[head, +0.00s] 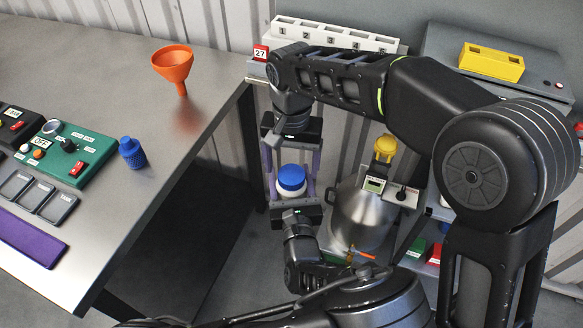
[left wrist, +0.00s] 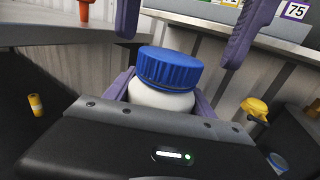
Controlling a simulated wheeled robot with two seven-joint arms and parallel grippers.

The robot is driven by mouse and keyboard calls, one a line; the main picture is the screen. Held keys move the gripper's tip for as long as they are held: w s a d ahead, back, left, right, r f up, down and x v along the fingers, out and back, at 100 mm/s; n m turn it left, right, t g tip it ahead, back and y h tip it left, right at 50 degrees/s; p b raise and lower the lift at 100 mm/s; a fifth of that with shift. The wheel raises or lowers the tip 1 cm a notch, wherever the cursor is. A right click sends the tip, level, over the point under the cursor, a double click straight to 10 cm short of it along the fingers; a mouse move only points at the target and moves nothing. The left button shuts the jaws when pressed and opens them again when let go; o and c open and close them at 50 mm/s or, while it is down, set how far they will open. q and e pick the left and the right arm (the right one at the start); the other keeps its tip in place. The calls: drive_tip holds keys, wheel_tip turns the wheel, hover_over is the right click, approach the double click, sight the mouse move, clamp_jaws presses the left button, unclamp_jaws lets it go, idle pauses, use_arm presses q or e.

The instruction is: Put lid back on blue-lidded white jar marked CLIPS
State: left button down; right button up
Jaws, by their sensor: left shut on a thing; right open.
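The white jar (head: 291,194) stands upright between the purple fingers of my left gripper (head: 291,188), which is shut on it from below. The blue lid (head: 291,178) sits level on top of the jar. In the left wrist view the ribbed lid (left wrist: 169,69) covers the mouth of the white jar (left wrist: 160,98); I cannot tell how tight it is. My right gripper (head: 292,168) points down from above, open, its fingers on either side above the lid and apart from it. Its fingers also show at the top of the left wrist view. No CLIPS marking is visible.
The steel bench (head: 140,215) at left holds an orange funnel (head: 173,67), a blue ribbed bottle (head: 131,152) and a green control box (head: 70,148). A steel pot (head: 360,217) stands just right of the grippers. A numbered white rack (head: 335,35) is behind.

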wheel_tip(320, 180, up, 6)
drive_tip(key=shift+f, duration=0.15)
drive_tip(key=shift+d, duration=0.1)
idle(0.4)
